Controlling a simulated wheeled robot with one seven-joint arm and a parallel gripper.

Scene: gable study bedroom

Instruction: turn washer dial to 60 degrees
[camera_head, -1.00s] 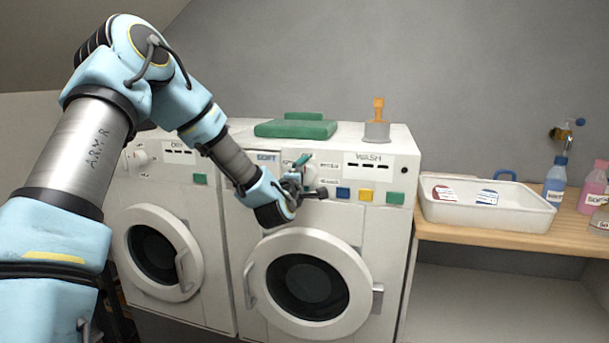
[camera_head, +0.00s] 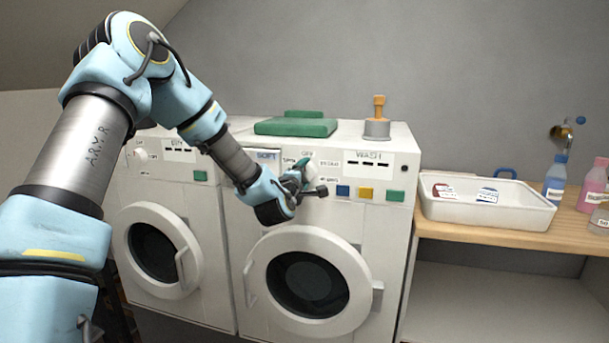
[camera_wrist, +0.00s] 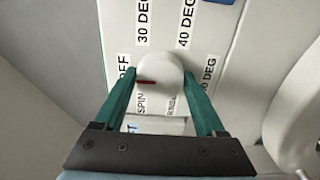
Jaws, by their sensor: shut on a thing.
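The washer (camera_head: 390,225) stands at the centre of the head view, with WASH on its panel. Its white round dial (camera_wrist: 158,72) has a red mark pointing left in the wrist view, around the OFF label and slightly toward SPIN. The 60 DEG label (camera_wrist: 208,75) is on the dial's right side there, with 30 DEG and 40 DEG above. My gripper (camera_wrist: 158,74) has its green fingers on either side of the dial, shut on it. In the head view, my gripper (camera_head: 305,174) partly hides the dial and nearby labels.
A dryer (camera_head: 205,240) stands left of the washer. A green folded thing (camera_head: 295,127) and an orange-topped grey object (camera_head: 377,125) are on top. Blue, yellow and green buttons (camera_head: 366,194) sit right of the dial. A white tray (camera_head: 485,212) is on the wooden shelf.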

